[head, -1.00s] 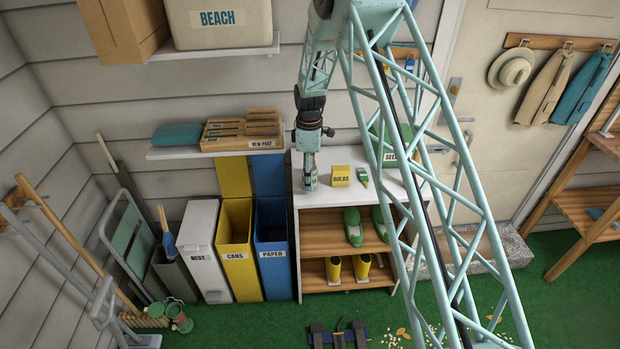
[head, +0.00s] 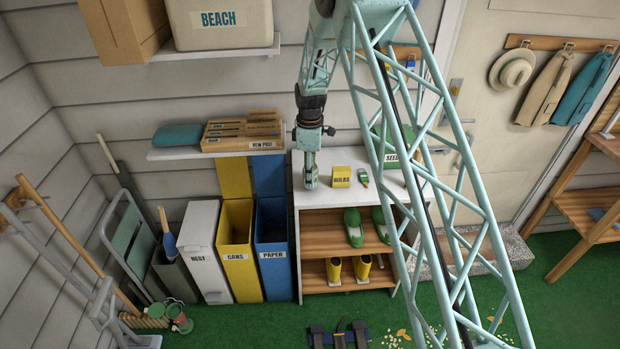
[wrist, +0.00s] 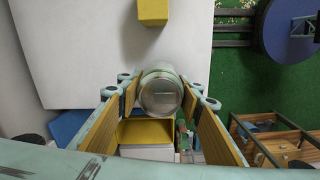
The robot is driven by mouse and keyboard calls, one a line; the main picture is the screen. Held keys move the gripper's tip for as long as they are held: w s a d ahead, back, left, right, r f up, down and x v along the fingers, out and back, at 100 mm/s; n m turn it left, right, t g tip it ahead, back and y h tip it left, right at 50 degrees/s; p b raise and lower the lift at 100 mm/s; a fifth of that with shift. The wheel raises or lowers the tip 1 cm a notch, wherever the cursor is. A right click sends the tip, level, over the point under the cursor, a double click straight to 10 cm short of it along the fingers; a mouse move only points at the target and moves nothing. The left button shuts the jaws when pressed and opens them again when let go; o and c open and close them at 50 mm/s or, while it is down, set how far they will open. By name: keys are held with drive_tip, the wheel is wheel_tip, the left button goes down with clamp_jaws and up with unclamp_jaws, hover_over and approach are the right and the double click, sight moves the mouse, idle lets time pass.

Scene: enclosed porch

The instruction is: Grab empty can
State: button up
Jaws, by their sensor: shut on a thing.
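My gripper (head: 311,180) points down at the left end of the white shelf top (head: 325,196). In the wrist view its two yellow-padded fingers are on either side of a can (wrist: 160,93) and shut on it. The can looks silvery, with its round end facing the camera. In the head view the can is mostly hidden by the fingers, and I cannot tell whether it touches the shelf top.
A yellow box labelled BULBS (head: 341,177) stands just right of my gripper. A wall shelf with wooden trays (head: 240,135) is close on the left.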

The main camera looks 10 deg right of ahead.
drive_tip(key=shift+r, duration=1.45)
drive_tip(key=s+a+r+b, duration=0.1)
drive_tip(key=s, duration=1.5)
drive_tip(key=shift+r, duration=0.2)
